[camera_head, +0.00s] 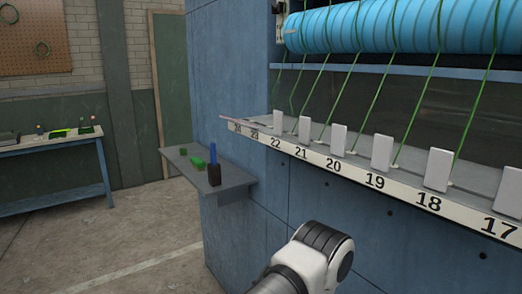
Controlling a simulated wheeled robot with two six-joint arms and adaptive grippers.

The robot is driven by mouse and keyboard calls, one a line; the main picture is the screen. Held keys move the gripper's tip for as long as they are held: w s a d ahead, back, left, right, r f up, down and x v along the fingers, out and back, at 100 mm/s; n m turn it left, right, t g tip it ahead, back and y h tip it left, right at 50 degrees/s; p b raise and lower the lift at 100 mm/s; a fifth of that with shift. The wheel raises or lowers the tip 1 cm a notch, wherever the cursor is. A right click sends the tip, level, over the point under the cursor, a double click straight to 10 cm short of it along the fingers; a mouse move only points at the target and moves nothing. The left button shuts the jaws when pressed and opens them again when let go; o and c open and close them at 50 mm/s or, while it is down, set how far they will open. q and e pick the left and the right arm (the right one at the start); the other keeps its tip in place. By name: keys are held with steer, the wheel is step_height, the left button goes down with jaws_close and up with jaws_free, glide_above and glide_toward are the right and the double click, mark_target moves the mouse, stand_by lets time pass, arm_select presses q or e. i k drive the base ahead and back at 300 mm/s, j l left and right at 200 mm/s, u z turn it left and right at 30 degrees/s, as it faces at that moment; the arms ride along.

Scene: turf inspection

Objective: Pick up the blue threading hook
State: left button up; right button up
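A slim blue upright piece (212,152), which looks like the threading hook, stands in a small dark holder (214,175). The holder is near the front right end of a narrow grey shelf (236,180) on the blue machine's side. The lower part of the blue piece is hidden in the holder. One of my arm links, white and black, shows at the bottom centre, well to the right of the shelf and nearer to me. Neither of my gripper's fingertips shows.
Green pieces (197,163) lie on the shelf beside the holder. A numbered rail (377,180) with white tabs and green yarns juts out at the right, under a blue roller (400,25). A workbench (50,143) stands far left. The floor between is clear.

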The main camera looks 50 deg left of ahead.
mark_target(213, 145)
steer(key=j+z, duration=0.1)
steer(key=j, duration=0.4)
steer(key=j+z, duration=0.1)
steer(key=j, duration=0.35)
steer(key=k+j+z, duration=0.1)
steer(key=j, duration=0.35)
steer(key=k+j+z, duration=0.15)
steer(key=j, duration=0.35)
steer(key=j+z, duration=0.1)
steer(key=j, duration=0.35)
steer(key=k+j+z, duration=0.1)
steer(key=j, duration=0.35)
steer(key=k+j+z, duration=0.1)
steer(key=j, duration=0.3)
steer(key=k, duration=0.1)
